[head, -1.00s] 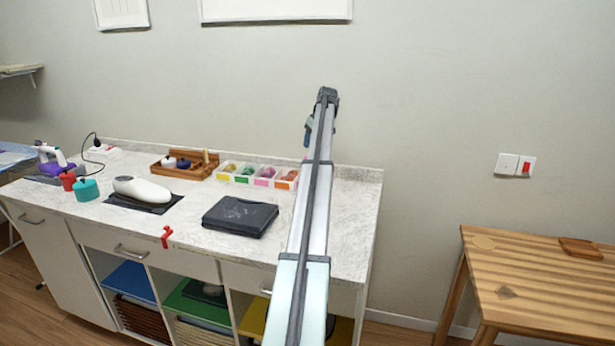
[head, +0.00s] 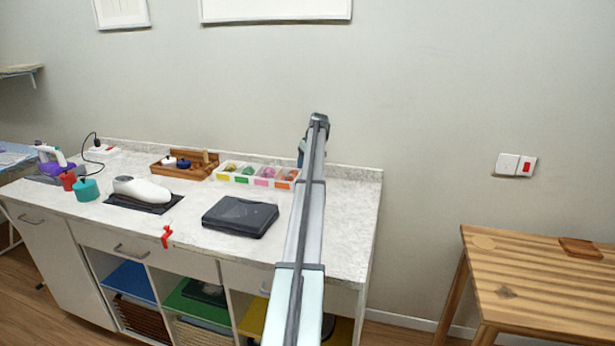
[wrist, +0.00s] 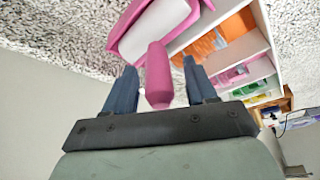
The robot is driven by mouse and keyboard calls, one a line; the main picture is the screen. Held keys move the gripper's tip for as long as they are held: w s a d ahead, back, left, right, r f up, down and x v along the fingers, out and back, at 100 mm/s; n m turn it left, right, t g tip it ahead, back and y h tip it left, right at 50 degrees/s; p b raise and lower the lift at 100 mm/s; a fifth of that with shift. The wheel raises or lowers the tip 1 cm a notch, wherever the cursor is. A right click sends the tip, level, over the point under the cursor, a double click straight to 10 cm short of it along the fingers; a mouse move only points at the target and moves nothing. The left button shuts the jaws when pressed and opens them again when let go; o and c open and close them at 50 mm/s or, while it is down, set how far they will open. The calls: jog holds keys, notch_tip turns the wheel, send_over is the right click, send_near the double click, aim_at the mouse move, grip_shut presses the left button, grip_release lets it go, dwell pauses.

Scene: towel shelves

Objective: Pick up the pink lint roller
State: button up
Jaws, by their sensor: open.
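The pink lint roller (wrist: 158,75) shows in the wrist view, with a pink handle and a white roll under a pink cover, on the speckled white countertop (wrist: 60,35). My gripper (wrist: 160,80) is open, with one blue-grey finger on each side of the handle. The handle reaches back between the fingers toward the palm; I cannot tell whether either finger touches it. In the head view my arm hides the lint roller, and my gripper is mostly hidden behind the arm's end.
A white compartment box (head: 257,174) with coloured labels stands close beside the roller. A black flat case (head: 240,216), a wooden tray (head: 184,166) and a white device (head: 142,189) are farther left. The wall is behind the counter.

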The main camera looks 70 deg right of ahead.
grip_shut()
dwell(0.5)
